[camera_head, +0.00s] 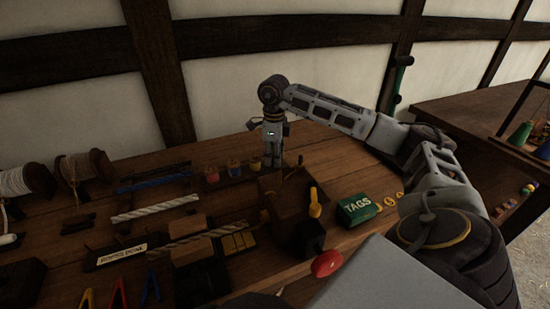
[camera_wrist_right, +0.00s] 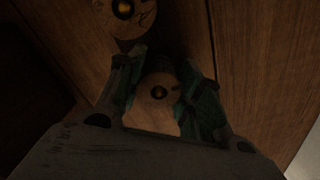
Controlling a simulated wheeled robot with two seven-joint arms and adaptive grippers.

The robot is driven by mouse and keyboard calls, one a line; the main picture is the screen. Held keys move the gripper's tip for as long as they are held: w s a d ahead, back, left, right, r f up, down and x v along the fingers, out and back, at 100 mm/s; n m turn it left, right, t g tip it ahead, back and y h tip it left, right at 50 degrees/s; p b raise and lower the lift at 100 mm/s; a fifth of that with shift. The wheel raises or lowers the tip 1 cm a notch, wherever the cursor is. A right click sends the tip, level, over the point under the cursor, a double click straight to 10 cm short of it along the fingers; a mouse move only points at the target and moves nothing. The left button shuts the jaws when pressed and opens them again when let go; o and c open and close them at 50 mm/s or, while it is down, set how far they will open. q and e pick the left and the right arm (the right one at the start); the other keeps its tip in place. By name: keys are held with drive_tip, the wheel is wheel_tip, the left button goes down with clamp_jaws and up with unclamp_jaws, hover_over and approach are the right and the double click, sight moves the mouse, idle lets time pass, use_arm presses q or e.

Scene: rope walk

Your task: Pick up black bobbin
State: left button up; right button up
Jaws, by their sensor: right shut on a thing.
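My right gripper (camera_head: 272,162) points straight down at the right end of a row of small bobbins on the bench. In the right wrist view its two teal fingers (camera_wrist_right: 162,92) are shut on a bobbin (camera_wrist_right: 158,88), seen end-on with a pale wooden top and a dark centre hole. Its thread colour is hidden in both views. A neighbouring bobbin (camera_wrist_right: 124,10) with a brass-coloured centre stands just beyond the fingers. In the head view a red bobbin (camera_head: 211,174), a blue one (camera_head: 233,165) and a reddish one (camera_head: 254,163) stand left of the gripper. My left gripper is out of view.
A dark wooden block with a yellow-handled tool (camera_head: 315,203) stands in front of the gripper. A green TAGS box (camera_head: 358,209) lies to the right. Rope samples (camera_head: 148,212) and large spools (camera_head: 84,170) fill the left. The wall is close behind.

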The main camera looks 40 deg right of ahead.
drive_tip(key=shift+r, duration=0.15)
drive_tip(key=shift+r, duration=0.6)
wheel_tip(320, 180, up, 8)
drive_tip(key=shift+f+p, duration=0.15)
drive_tip(key=shift+p, duration=0.55)
drive_tip(key=shift+r, duration=0.4)
use_arm(q)
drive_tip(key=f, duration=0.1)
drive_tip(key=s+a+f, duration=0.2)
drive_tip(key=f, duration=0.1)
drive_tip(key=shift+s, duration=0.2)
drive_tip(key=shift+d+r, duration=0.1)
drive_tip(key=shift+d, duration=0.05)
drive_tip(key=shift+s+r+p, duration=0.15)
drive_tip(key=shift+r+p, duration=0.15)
drive_tip(key=shift+p, duration=0.1)
use_arm(e)
drive_tip(key=shift+r, duration=0.15)
